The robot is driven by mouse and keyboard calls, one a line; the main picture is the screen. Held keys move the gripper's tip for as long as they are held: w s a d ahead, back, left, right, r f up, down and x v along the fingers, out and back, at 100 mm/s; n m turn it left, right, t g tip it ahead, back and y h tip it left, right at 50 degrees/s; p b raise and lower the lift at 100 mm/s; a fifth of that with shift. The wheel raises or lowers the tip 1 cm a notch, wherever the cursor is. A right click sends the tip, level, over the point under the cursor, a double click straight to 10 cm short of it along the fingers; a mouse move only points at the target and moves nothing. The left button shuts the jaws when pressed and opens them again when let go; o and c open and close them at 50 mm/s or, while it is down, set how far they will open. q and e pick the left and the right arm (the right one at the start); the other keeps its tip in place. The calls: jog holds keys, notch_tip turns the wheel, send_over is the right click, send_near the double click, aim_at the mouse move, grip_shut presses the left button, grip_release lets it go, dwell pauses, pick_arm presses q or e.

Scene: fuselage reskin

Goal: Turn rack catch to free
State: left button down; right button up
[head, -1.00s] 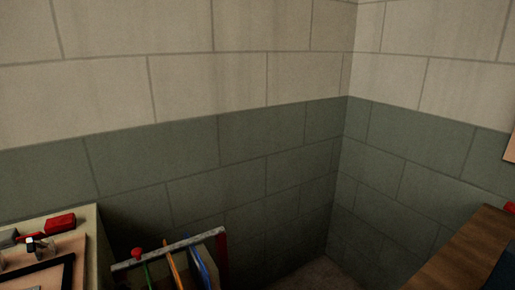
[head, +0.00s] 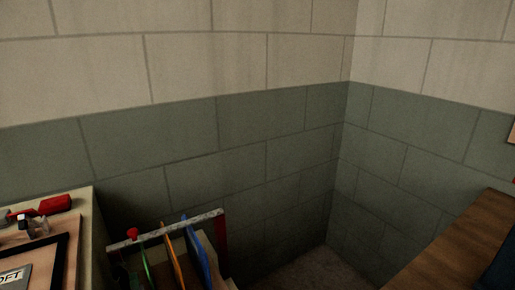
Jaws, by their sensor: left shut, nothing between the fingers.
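The rack (head: 180,228) stands at the lower left, with a grey speckled top bar and a red right end. A small red knob (head: 132,234), which looks like the catch, sits on the bar near its left end. Its exact turn cannot be told. Green, orange and blue panels stand in the rack below the bar. My right gripper is not in view.
A pale bench (head: 88,215) at the left holds a red-handled tool (head: 56,206), small metal fittings and a dark-framed board. A brown wooden top (head: 455,250) is at the lower right. Block walls meet in a corner behind, with bare floor (head: 318,268) between.

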aim_at(119, 272)
pick_arm(q)
jog(key=shift+x, duration=0.75)
jog(key=shift+s+a+r, duration=0.1)
jog(key=shift+s+a, duration=0.05)
jog(key=shift+a, duration=0.1)
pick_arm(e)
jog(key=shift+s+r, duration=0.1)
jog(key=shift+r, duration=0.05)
pick_arm(q)
jog(key=shift+a, duration=0.1)
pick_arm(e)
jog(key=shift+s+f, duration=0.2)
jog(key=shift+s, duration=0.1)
pick_arm(q)
jog(key=shift+a+r+p, duration=0.1)
jog(key=shift+r+p, duration=0.25)
jog(key=shift+p, duration=0.4)
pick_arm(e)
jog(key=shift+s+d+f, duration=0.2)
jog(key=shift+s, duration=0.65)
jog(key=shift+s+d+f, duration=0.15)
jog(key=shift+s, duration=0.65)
pick_arm(q)
jog(key=shift+r+p, duration=0.25)
jog(key=shift+p, duration=0.25)
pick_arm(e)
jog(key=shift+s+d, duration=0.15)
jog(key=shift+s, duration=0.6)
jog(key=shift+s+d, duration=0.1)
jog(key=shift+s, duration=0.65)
